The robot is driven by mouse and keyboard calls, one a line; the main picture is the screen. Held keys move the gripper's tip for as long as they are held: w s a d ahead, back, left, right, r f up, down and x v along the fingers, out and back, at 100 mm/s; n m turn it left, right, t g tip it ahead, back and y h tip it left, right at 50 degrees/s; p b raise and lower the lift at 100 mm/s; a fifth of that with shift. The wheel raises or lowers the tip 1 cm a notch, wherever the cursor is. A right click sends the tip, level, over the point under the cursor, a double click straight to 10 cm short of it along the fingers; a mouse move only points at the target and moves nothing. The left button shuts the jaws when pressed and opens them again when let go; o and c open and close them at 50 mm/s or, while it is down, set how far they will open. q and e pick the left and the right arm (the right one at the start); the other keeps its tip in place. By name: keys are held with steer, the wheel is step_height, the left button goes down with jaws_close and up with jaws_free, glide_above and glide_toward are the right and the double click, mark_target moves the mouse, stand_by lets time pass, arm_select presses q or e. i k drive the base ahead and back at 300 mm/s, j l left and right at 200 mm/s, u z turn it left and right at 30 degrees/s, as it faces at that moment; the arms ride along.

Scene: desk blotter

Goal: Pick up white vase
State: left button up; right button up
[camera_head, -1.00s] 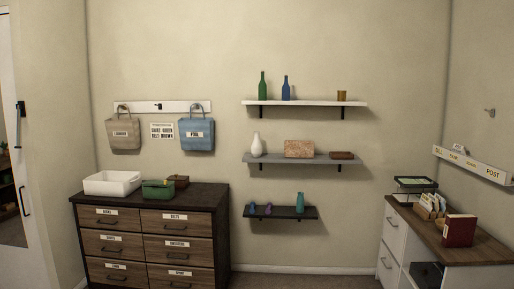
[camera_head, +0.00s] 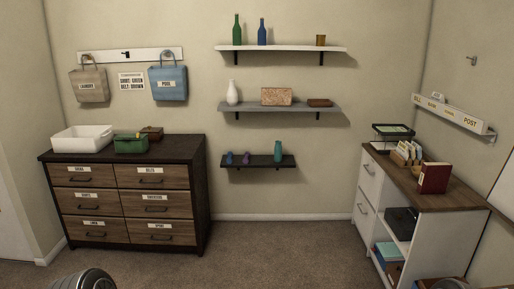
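The white vase (camera_head: 232,93) stands upright at the left end of the grey middle wall shelf (camera_head: 300,109). It has a narrow neck and a rounded body, and nothing touches it. Neither my left nor my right gripper shows in this view.
The middle shelf also holds a patterned box (camera_head: 276,97) and a small brown box (camera_head: 319,103). Bottles stand on the white shelf (camera_head: 300,48) above; small vases stand on the dark shelf (camera_head: 285,163) below. A dresser (camera_head: 125,205) is left, a cabinet (camera_head: 378,190) right, with open carpet (camera_head: 290,250) between.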

mark_target(232, 95)
steer(key=i, duration=2.35)
steer(key=i+j+z, duration=0.15)
steer(key=i, duration=0.3)
steer(key=i+j+z, duration=0.15)
steer(key=i, duration=0.3)
steer(key=i+j+z, duration=0.1)
steer(key=i, duration=0.3)
steer(key=i+j+z, duration=0.15)
steer(key=i, duration=0.3)
steer(key=j, duration=0.1)
